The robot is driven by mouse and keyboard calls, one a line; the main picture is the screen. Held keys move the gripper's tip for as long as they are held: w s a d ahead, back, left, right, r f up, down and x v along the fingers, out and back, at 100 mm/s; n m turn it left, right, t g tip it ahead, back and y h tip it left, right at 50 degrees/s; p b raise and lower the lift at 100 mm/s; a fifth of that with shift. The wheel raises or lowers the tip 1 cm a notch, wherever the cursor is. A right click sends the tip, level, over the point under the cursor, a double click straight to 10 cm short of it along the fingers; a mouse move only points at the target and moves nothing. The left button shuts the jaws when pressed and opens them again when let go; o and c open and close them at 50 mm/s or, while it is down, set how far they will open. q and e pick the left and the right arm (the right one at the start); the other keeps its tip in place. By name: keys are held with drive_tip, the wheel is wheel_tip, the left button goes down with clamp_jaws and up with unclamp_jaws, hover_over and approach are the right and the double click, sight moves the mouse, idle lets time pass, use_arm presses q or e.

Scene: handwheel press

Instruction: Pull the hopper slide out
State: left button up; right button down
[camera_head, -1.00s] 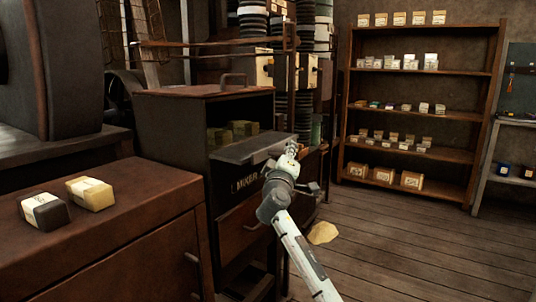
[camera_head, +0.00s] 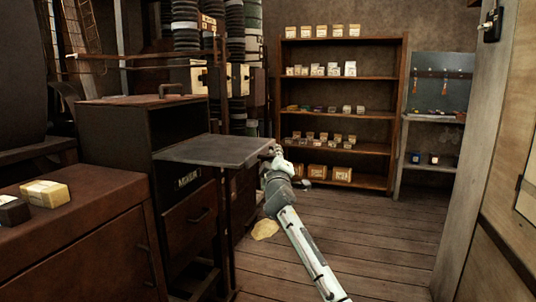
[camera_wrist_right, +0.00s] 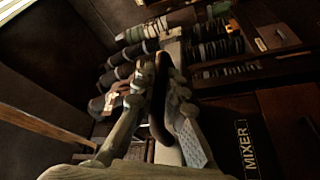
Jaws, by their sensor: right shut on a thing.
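The hopper slide (camera_head: 222,151) is a flat grey plate that sticks out to the right from the front of the dark mixer cabinet (camera_head: 118,135). My right gripper (camera_head: 275,153) is at the slide's outer end. In the right wrist view, my right gripper (camera_wrist_right: 162,92) is shut on a dark curved handle (camera_wrist_right: 157,122), with one finger on each side. The gripper hides the handle in the head view. The mixer lettering (camera_head: 187,180) shows below the slide and also in the wrist view (camera_wrist_right: 248,148). My left gripper is not in view.
A brown cabinet (camera_head: 85,230) with wrapped blocks (camera_head: 45,193) stands at the front left. A shelf of small boxes (camera_head: 340,95) stands at the back. A yellowish lump (camera_head: 265,229) lies on the plank floor (camera_head: 370,245), which is clear to the right. A door (camera_head: 505,160) is at right.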

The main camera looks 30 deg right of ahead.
drive_tip(key=shift+s+f, duration=0.1)
drive_tip(key=shift+f, duration=0.05)
drive_tip(key=shift+d, duration=0.1)
drive_tip(key=c, duration=2)
unclamp_jaws()
drive_tip(key=shift+o, duration=0.8)
drive_tip(key=shift+s, duration=0.15)
drive_tip(key=v, duration=1.2)
